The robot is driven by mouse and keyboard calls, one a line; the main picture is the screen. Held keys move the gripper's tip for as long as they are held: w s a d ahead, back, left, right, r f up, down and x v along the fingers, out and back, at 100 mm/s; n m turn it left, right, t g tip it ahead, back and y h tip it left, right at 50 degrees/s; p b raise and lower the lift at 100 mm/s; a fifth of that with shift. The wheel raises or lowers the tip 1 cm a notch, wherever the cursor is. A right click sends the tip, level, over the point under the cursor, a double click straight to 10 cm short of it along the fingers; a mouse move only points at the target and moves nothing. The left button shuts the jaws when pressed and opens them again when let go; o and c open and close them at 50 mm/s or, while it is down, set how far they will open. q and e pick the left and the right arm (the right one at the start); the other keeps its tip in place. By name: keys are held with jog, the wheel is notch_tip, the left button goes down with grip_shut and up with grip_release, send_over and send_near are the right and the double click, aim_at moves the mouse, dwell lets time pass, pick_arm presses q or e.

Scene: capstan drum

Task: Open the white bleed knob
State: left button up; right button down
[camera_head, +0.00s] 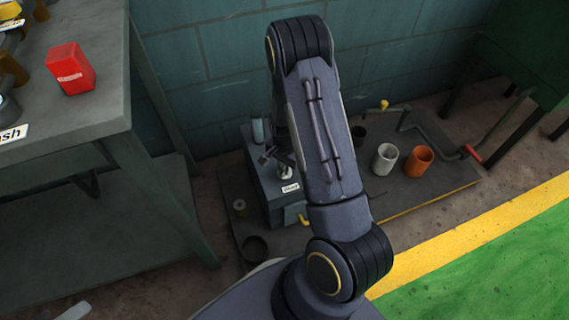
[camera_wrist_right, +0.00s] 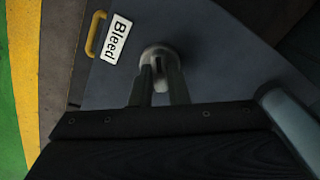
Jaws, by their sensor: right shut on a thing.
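The white bleed knob (camera_wrist_right: 160,54) sits on the grey box (camera_wrist_right: 205,40), beside a white label (camera_wrist_right: 116,39) reading "Bleed". My right gripper (camera_wrist_right: 160,80) is over the knob, with its two fingers shut on it. In the head view, the knob (camera_head: 286,174) shows on top of the box (camera_head: 262,183), just below the fingers of my right gripper (camera_head: 279,160). The fingers and my arm hide part of the knob and the box. My left gripper is not in view.
The box stands on a dark low platform (camera_head: 400,200) with a white cup (camera_head: 385,159), an orange cup (camera_head: 418,161) and a bent pipe (camera_head: 430,140). A workbench (camera_head: 75,110) with a red block (camera_head: 70,68) stands at left. A yellow handle (camera_wrist_right: 95,33) is near the label.

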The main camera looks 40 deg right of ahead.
jog(key=m+p, duration=0.1)
jog(key=m, duration=0.2)
jog(key=shift+r+m+p, duration=0.15)
jog(key=shift+m+p, duration=0.8)
jog(key=shift+m, duration=0.85)
jog(key=c, duration=1.4)
grip_release()
notch_tip(320, 180, up, 8)
jog(key=p, duration=0.3)
jog(key=shift+f, duration=0.2)
